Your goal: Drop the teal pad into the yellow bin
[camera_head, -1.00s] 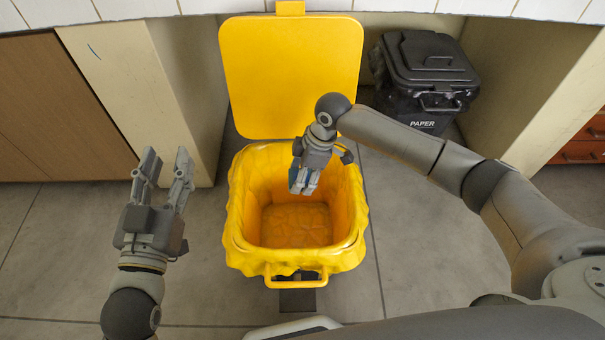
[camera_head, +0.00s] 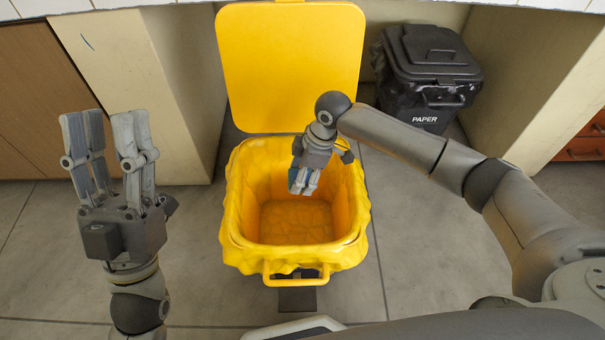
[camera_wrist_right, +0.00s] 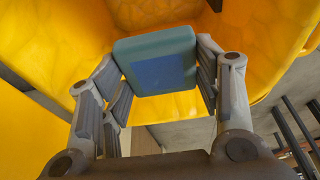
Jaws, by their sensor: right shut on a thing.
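The yellow bin (camera_head: 237,246) stands open on the floor in the middle of the head view, with its lid (camera_head: 290,70) raised at the back. My right gripper (camera_head: 302,186) points down over the bin's opening, toward its back. It is shut on the teal pad (camera_wrist_right: 138,48), which shows between the fingers in the right wrist view, with a blue square on its face. In the head view only a small part of the pad shows between the fingers. The bin appears empty inside. My left gripper (camera_head: 108,135) is open and empty, left of the bin, fingers pointing away.
A black paper bin (camera_head: 428,75) with a closed lid stands at the back right. Cream wall panels (camera_head: 125,85) and a wooden cabinet (camera_head: 45,100) are at the left. Grey floor is clear on both sides of the yellow bin.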

